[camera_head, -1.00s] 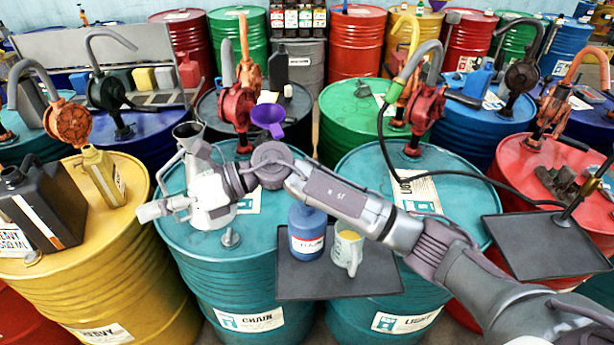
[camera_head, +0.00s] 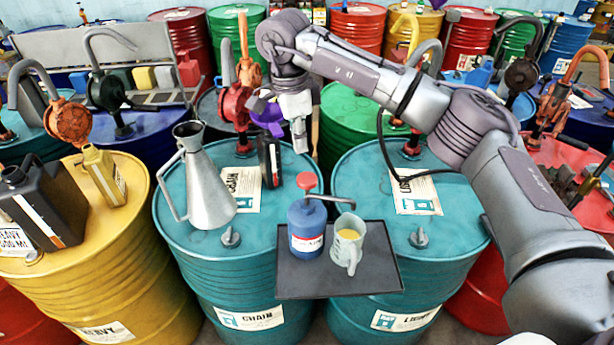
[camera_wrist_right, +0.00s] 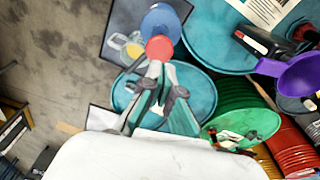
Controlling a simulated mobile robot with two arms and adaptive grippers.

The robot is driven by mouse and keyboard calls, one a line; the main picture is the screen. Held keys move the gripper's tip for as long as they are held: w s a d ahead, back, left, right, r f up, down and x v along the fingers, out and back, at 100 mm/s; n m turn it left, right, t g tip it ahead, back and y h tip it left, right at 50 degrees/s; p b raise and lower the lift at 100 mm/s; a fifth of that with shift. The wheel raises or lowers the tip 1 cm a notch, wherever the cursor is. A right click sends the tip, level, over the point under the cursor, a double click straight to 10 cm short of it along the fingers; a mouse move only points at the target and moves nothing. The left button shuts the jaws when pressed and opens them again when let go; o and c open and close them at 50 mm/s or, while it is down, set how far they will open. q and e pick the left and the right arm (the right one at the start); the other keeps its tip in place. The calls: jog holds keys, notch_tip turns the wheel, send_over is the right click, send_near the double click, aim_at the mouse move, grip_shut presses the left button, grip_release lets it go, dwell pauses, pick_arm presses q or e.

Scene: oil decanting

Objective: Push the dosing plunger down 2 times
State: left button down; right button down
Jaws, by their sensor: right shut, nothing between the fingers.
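A blue bottle (camera_head: 307,228) with a red plunger knob (camera_head: 307,181) on top stands upright on a dark tray (camera_head: 335,285). The blue bottle (camera_wrist_right: 161,20) is partly behind the knob. My left gripper is out of view.
A metal spouted can (camera_head: 207,185) stands on the teal drum left of the tray. A dark small bottle (camera_head: 269,160) and a purple funnel (camera_head: 268,118) are near my gripper's left. Hand pumps stand on surrounding drums. My right arm crosses the upper right.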

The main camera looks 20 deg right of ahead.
jog(key=shift+f, duration=0.2)
jog(key=shift+d+f+b, duration=0.15)
jog(key=shift+f+b, duration=0.9)
jog(key=shift+f, duration=0.65)
jog(key=shift+d+f+b, duration=0.15)
jog(key=shift+f+b, duration=0.9)
jog(key=shift+f, duration=0.6)
notch_tip(320, 180, down, 3)
jog(key=shift+s+f+b, duration=0.1)
jog(key=shift+f+b, duration=0.1)
jog(key=shift+b, duration=1.05)
jog(key=shift+r, duration=0.25)
jog(key=shift+a+r+p, duration=0.5)
jog(key=shift+a+p, duration=0.1)
jog(key=shift+a, duration=0.85)
send_near(304, 178)
jog(key=a+r, duration=0.3)
jog(key=shift+a+r, duration=0.15)
jog(key=shift+a, duration=0.25)
